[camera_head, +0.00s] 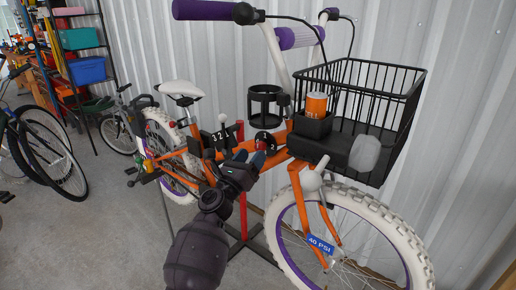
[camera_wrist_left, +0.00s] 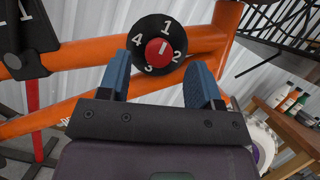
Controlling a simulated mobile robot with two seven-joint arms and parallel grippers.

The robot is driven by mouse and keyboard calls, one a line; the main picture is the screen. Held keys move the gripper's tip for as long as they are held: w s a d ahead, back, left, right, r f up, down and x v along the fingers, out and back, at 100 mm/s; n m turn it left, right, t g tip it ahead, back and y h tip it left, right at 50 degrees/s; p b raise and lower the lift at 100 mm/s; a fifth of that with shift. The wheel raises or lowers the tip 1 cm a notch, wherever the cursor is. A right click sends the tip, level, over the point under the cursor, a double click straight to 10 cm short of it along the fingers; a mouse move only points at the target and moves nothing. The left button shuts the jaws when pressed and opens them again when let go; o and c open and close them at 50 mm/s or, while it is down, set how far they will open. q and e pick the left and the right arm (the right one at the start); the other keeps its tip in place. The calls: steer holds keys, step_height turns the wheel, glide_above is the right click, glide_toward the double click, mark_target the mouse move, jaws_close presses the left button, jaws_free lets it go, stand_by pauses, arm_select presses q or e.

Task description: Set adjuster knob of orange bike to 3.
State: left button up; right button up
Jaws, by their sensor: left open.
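The orange bike (camera_head: 294,177) stands side-on against the wall. Its adjuster knob (camera_head: 266,138) is on the orange frame; in the left wrist view the knob (camera_wrist_left: 160,50) is a red centre on a black dial numbered 1 to 4. A short white mark on the red centre points up, roughly toward the 1; the 3 sits at the bottom, partly cut by the red centre. My left gripper (camera_wrist_left: 160,82) is open, its blue fingers just below and to either side of the dial, with nothing between them. My right gripper is not in view.
A black shifter panel with numbers (camera_head: 222,138) is on the frame left of the knob. A black wire basket (camera_head: 395,85) and an orange can (camera_head: 316,104) are at the front. Other bikes (camera_head: 45,150) and shelves stand at the left; grey floor is clear at lower left.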

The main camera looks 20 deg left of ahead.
mark_target(258, 147)
arm_select(q)
steer(key=shift+x, duration=2)
steer(key=c, duration=0.9)
steer(key=shift+c, duration=0.2)
steer(key=shift+f, duration=0.1)
